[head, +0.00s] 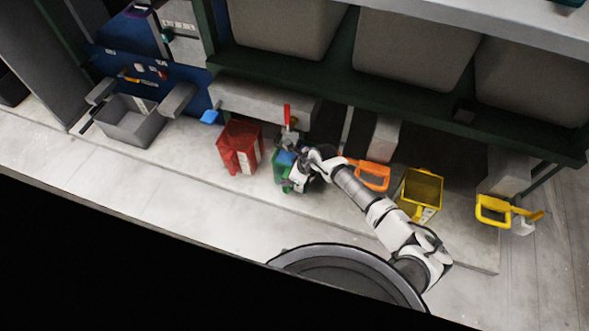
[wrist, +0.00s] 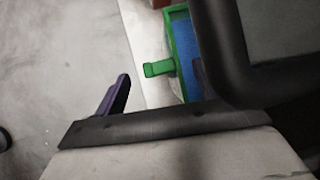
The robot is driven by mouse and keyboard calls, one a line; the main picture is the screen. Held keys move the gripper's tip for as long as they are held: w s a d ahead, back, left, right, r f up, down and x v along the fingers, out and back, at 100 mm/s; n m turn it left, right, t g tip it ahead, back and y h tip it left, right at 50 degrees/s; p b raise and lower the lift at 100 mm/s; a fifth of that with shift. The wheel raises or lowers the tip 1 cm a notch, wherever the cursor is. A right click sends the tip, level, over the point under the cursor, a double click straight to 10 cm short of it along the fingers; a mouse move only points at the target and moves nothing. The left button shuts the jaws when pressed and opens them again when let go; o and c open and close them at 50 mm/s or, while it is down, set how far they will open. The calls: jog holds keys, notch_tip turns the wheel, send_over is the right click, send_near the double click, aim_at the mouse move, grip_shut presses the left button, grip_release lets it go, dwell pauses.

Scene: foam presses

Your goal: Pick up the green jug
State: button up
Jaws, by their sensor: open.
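The green jug (head: 279,168) stands on the pale ledge between a red jug and an orange-handled one; blue shows inside it. My gripper (head: 296,182) is at its right front side and partly hides it. In the wrist view the green jug (wrist: 180,35) is at the top, with a green part, perhaps its handle (wrist: 159,68), sticking out to the left. That part appears between my two dark fingers, which are apart and hold nothing. I cannot tell whether a finger touches the jug.
A red jug (head: 239,146) stands close on the left. An orange handle (head: 373,175), a yellow jug (head: 421,188) and a yellow-handled item (head: 493,210) are to the right. A grey bin (head: 130,122) is at far left. Shelving with large bins (head: 414,48) overhangs behind.

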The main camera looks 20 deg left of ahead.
jog(key=shift+x, duration=1.15)
jog(key=c, duration=1.6)
